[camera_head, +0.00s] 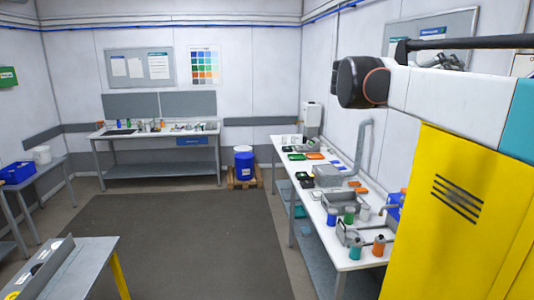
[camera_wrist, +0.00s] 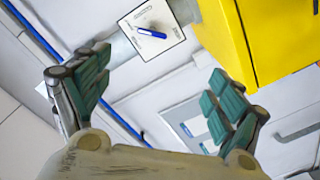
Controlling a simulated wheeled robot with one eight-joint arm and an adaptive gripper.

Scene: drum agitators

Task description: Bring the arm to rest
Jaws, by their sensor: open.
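My gripper (camera_wrist: 160,85) shows in the wrist view with its two green-padded fingers spread wide apart. Nothing is between the fingers. Past the fingertips, the wrist view shows the pale wall, tilted in the picture. In the head view, part of my arm (camera_head: 430,90) reaches across the upper right, above the yellow cabinet. Its dark rounded joint (camera_head: 361,82) is in front of the right wall. My gripper cannot be made out in the head view.
The yellow cabinet (camera_head: 430,220) fills the lower right; it also shows in the wrist view (camera_wrist: 270,40). A long bench (camera_head: 345,262) with tools and small containers runs along the right wall. A blue drum (camera_head: 244,166) stands on a pallet. The dark floor mat (camera_head: 185,235) is clear.

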